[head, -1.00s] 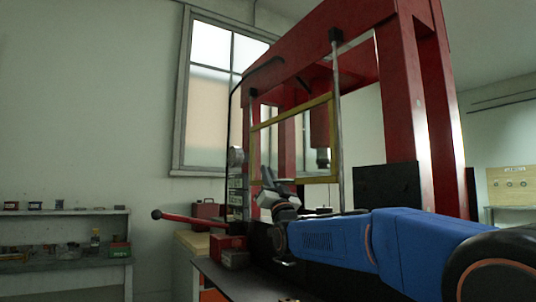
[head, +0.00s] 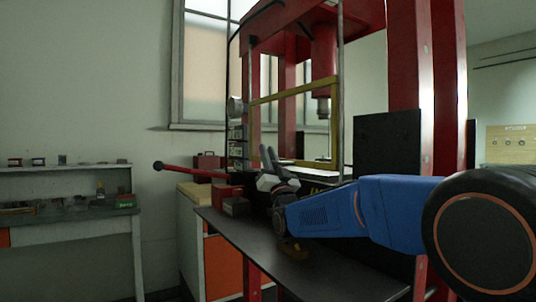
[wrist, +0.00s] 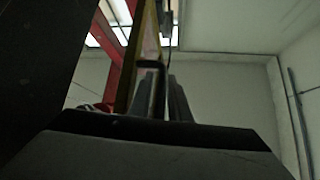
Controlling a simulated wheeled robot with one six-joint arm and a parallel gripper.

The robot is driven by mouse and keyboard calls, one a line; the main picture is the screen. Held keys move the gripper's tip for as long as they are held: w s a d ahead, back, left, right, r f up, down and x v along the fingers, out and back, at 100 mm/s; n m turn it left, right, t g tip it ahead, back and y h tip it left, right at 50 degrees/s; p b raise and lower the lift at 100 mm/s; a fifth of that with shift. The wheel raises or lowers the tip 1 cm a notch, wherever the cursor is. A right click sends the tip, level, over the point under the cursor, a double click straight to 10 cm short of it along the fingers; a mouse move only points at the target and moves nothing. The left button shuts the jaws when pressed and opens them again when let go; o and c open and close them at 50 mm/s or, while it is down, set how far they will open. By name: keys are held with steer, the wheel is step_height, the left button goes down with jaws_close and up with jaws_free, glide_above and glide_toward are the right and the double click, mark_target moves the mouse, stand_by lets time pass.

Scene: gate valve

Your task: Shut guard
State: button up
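The guard (head: 290,92) is a yellow frame across the front of the red press. In the head view its top bar lies below the press head, and its lower part is partly hidden behind my gripper and arm. My gripper (head: 269,158) points upward at the guard's lower left, with its two fingers close together. In the wrist view the yellow guard edge (wrist: 147,42) rises just beyond the fingers (wrist: 166,98). A black bar with a bent top (wrist: 151,65) stands at the fingers; whether they touch it is unclear.
The red press (head: 404,75) has a ram (head: 323,60) above its bed. A red lever (head: 185,171) sticks out to the left. A dark table (head: 260,240) lies below my arm, and a dark panel (head: 388,145) stands at the right. A bench (head: 70,225) stands far left.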

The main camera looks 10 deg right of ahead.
mark_target(268, 123)
step_height(268, 123, up, 10)
stand_by(0.8)
steer(key=v, duration=2)
stand_by(1.9)
steer(key=shift+f, duration=0.15)
steer(key=shift+c, duration=0.7)
